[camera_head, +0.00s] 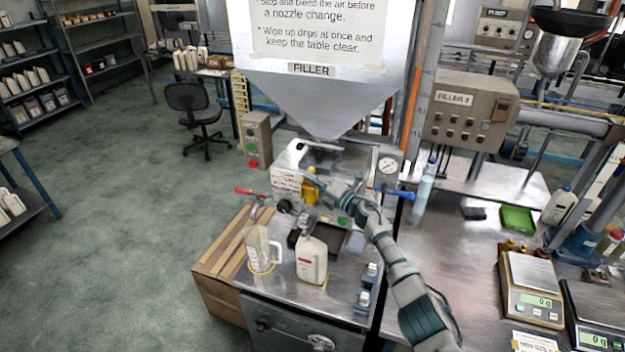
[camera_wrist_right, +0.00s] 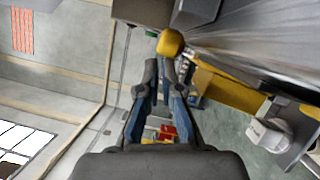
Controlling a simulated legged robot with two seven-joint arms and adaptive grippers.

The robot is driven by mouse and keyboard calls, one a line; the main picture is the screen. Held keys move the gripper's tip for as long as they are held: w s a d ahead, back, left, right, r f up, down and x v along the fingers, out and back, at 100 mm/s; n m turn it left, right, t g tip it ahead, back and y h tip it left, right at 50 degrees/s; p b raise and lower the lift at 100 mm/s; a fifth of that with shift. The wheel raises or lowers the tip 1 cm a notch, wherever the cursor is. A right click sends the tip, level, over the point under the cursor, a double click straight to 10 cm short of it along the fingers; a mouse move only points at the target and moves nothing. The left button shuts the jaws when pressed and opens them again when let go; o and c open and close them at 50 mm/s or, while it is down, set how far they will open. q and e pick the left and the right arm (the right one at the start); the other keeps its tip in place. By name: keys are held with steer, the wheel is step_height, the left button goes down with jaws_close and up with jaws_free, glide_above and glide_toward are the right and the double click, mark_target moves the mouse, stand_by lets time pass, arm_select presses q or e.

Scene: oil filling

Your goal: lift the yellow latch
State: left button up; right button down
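The yellow latch (camera_head: 310,191) is on the front of the filler machine, below the hopper. In the right wrist view its round yellow knob (camera_wrist_right: 170,43) sits just beyond my fingertips, and a yellow bar (camera_wrist_right: 232,92) runs to the right along the metal body. My right gripper (camera_head: 322,186) reaches in from the right, close beside the latch. In the right wrist view the gripper (camera_wrist_right: 167,68) shows two fingers with a narrow empty gap between the tips. Whether a tip touches the knob is unclear. My left gripper is out of view.
A clear jug (camera_head: 261,250) and a white bottle (camera_head: 311,260) stand on the metal table below the machine. A red-handled lever (camera_head: 252,192) and a blue-handled one (camera_head: 397,194) flank the machine. Scales (camera_head: 533,285) stand on the right bench. A wooden crate (camera_head: 215,265) is at left.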

steer(key=shift+w+d+r, duration=0.15)
steer(key=shift+w+r, duration=0.1)
steer(key=shift+r, duration=0.2)
steer(key=shift+d+f, duration=0.15)
